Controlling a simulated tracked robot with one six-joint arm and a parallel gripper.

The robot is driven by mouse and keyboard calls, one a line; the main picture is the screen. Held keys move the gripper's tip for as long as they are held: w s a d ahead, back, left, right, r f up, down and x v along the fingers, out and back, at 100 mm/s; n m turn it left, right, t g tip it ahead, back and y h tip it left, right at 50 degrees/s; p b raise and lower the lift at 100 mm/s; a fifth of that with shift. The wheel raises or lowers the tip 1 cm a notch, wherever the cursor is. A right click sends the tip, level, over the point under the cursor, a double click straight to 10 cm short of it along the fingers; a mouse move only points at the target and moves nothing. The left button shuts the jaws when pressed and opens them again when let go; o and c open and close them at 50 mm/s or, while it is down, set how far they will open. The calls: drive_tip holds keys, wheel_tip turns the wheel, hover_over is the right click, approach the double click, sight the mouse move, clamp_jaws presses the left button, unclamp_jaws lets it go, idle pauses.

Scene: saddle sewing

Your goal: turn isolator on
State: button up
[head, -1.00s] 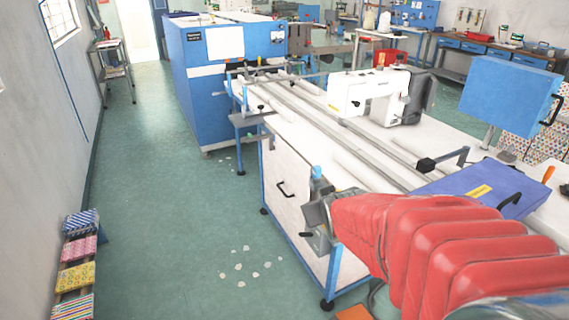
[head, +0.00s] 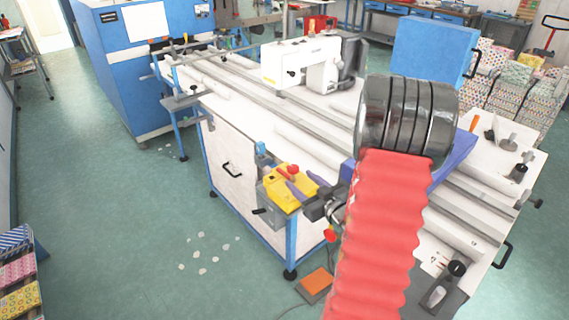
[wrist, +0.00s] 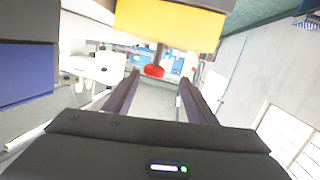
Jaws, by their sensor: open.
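A yellow box (head: 276,190) with a red knob (head: 289,170) sits at the front left corner of the white sewing machine table. It looks like the isolator, though its marking cannot be read. A grey box with a black lever (head: 261,211) is beside it. My gripper (head: 300,183) is open, its two purple fingers pointing at the yellow box. In the wrist view the red knob (wrist: 154,71) hangs below the yellow box (wrist: 170,22), in line with the gap between the fingers (wrist: 160,77). Contact cannot be told.
The white sewing head (head: 300,62) and long rails lie behind. A blue cabinet (head: 120,70) stands at the back left. My red-sleeved arm hides part of the table. An orange pedal (head: 314,284) is on the floor. The green floor (head: 110,220) on the left is mostly clear.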

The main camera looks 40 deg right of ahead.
drive_tip(key=s, duration=0.1)
drive_tip(key=s+d+f+m+t, duration=0.1)
drive_tip(key=shift+s+f+t, duration=0.1)
drive_tip(key=shift+s+t, duration=0.2)
drive_tip(key=shift+s, duration=0.05)
drive_tip(key=shift+w, duration=0.15)
drive_tip(key=w, duration=0.4)
drive_tip(key=w+d, duration=0.1)
drive_tip(key=w, duration=0.8)
drive_tip(key=shift+w+d, duration=0.25)
drive_tip(key=shift+d, duration=0.05)
clamp_jaws()
idle(0.3)
